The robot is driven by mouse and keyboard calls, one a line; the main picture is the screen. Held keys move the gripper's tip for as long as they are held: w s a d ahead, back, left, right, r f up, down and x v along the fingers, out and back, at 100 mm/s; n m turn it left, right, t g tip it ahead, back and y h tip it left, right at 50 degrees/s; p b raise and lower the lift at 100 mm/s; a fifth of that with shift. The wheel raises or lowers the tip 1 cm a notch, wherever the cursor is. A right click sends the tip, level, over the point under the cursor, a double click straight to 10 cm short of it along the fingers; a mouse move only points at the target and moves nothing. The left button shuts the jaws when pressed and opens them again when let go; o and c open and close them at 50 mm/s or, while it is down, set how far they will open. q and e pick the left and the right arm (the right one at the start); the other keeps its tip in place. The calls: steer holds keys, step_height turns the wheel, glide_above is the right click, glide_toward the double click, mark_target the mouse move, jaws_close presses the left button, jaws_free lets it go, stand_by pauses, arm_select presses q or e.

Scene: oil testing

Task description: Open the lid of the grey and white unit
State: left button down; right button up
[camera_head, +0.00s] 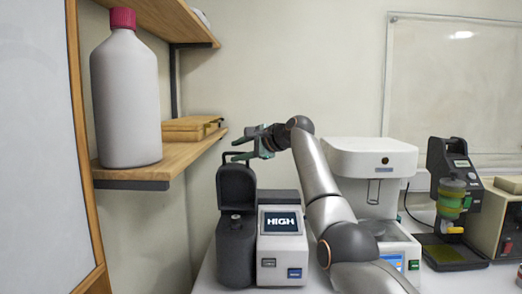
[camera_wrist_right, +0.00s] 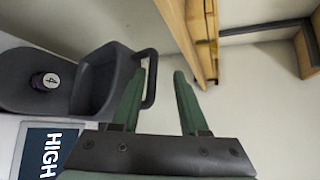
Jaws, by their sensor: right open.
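The grey and white unit (camera_head: 283,249) stands on the table, its screen reading "HIGH". Its dark grey lid (camera_head: 237,188) stands upright, swung open, at the back of the dark left part. The lid also shows in the right wrist view (camera_wrist_right: 100,78). A vial with a cap marked 4 (camera_wrist_right: 45,81) sits in the uncovered well. My right gripper (camera_head: 240,148) is open at the lid's top. In the right wrist view, my right gripper (camera_wrist_right: 162,72) has its left finger overlapping the lid's loop handle (camera_wrist_right: 152,63); contact is unclear. My left gripper is not in view.
A wooden shelf (camera_head: 180,163) with a large white bottle (camera_head: 125,95) and a wooden box (camera_head: 190,128) is close left of my right gripper. A white instrument (camera_head: 371,160) stands right of my arm. A dark device (camera_head: 455,200) is farther right.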

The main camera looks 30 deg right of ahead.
arm_select(q)
steer(key=w+d+f+b, duration=0.1)
steer(key=d+f+b, duration=0.1)
steer(key=b, duration=0.1)
steer(key=shift+w+d+h, duration=0.1)
steer(key=shift+w+h, duration=0.1)
steer(key=shift+h, duration=0.1)
arm_select(e)
steer(key=v, duration=1)
steer(key=shift+s+d+r, duration=0.2)
steer(key=shift+s, duration=0.1)
arm_select(q)
steer(key=shift+s+f, duration=0.1)
